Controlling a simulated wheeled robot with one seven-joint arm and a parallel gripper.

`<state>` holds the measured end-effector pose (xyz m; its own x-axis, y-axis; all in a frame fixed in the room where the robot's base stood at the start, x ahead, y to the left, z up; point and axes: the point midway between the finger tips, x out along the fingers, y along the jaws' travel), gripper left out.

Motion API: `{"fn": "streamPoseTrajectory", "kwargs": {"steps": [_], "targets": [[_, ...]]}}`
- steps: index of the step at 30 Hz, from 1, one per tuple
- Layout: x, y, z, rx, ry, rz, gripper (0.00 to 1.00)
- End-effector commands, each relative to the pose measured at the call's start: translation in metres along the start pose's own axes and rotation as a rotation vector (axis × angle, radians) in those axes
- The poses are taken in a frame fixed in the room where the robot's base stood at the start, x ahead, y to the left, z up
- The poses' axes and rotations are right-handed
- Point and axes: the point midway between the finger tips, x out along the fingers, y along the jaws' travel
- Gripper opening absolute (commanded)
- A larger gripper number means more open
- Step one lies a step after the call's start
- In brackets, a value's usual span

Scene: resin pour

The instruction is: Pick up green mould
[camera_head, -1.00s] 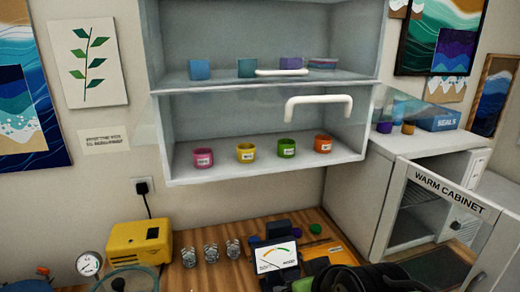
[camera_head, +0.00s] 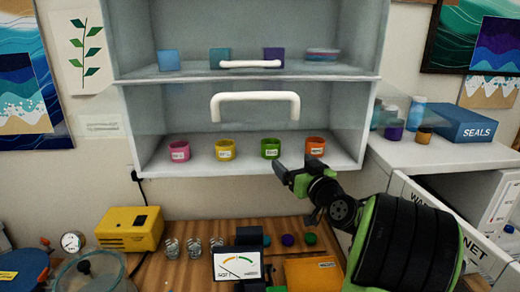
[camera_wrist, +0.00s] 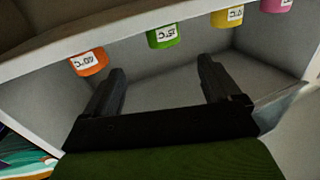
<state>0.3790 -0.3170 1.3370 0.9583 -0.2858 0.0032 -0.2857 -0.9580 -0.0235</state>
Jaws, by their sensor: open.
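The green mould (camera_head: 270,149) is a small cup with a white label on the lower shelf of the wall cabinet, between the yellow mould (camera_head: 225,150) and the orange mould (camera_head: 316,147). My gripper (camera_head: 284,173) is in front of the shelf edge, just below and right of the green mould, apart from it. In the wrist view, the picture is upside down; the green mould (camera_wrist: 163,37) shows beyond and between the two fingers, which are apart with nothing between them. The orange mould (camera_wrist: 90,62) is beside the left finger.
A pink mould (camera_head: 179,151) stands at the shelf's left. A white handle (camera_head: 255,97) hangs in front of the lower compartment. Below are a yellow box (camera_head: 130,228), small glasses (camera_head: 194,247) and a meter (camera_head: 238,264). The warm cabinet (camera_head: 440,222) is at right.

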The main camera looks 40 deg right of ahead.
Motion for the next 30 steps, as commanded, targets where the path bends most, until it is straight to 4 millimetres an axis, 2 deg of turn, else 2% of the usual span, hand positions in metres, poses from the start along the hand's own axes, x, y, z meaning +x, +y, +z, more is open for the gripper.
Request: {"fn": "streamPoseTrajectory", "kwargs": {"steps": [3,9,14,21,29,30], "targets": [[0.032,-0.004,-0.006,0.003,-0.001,-0.010,0.90],[0.078,-0.003,-0.006,0.001,-0.001,-0.006,0.90],[0.096,-0.004,-0.005,0.002,-0.003,-0.005,0.90],[0.138,-0.005,-0.007,0.002,-0.002,-0.006,0.90],[0.143,-0.005,-0.003,0.000,-0.003,-0.004,0.90],[0.143,-0.005,-0.003,0.000,-0.003,-0.004,0.84]]}}
